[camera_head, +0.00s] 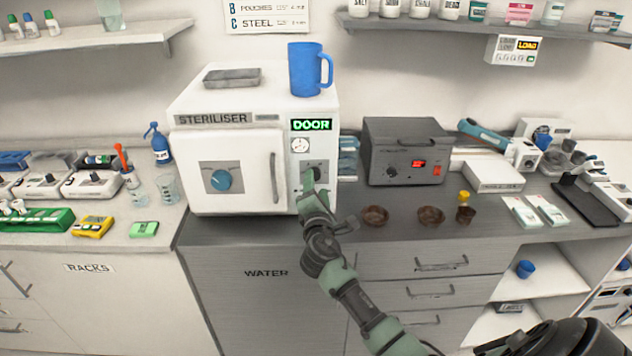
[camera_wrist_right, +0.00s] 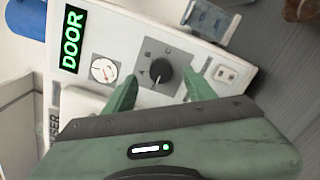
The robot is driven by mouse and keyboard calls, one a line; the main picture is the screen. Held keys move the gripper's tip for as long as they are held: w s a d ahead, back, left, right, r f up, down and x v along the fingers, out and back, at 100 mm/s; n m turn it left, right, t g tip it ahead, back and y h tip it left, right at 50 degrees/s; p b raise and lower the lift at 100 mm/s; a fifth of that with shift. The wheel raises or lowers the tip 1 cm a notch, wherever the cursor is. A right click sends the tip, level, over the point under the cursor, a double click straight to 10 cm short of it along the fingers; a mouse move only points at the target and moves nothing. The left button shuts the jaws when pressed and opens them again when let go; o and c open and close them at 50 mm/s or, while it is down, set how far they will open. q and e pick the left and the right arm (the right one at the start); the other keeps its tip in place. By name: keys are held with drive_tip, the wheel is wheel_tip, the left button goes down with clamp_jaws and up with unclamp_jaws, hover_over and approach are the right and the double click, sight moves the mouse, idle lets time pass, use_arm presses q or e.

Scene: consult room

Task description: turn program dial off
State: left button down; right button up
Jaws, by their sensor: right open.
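The white steriliser (camera_head: 190,150) stands on the counter, with a lit green DOOR display (camera_head: 311,125) on its right-hand panel. The program dial, a small black knob (camera_wrist_right: 160,71), sits on a grey plate with letters A, B and C around it in the right wrist view. Its exact setting is too small to tell. My right gripper (camera_wrist_right: 162,84) is open, with one green finger on each side of the knob; I cannot tell whether they touch it. My left gripper is not in view.
A round gauge (camera_wrist_right: 104,70) sits between display and dial. A blue mug (camera_head: 305,70) stands on top. A dark box (camera_head: 400,150) and brown bowls (camera_head: 376,215) are to the right.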

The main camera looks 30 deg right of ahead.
drive_tip(key=v, duration=0.3)
drive_tip(key=shift+s+a, duration=0.1)
drive_tip(key=shift+s, duration=0.25)
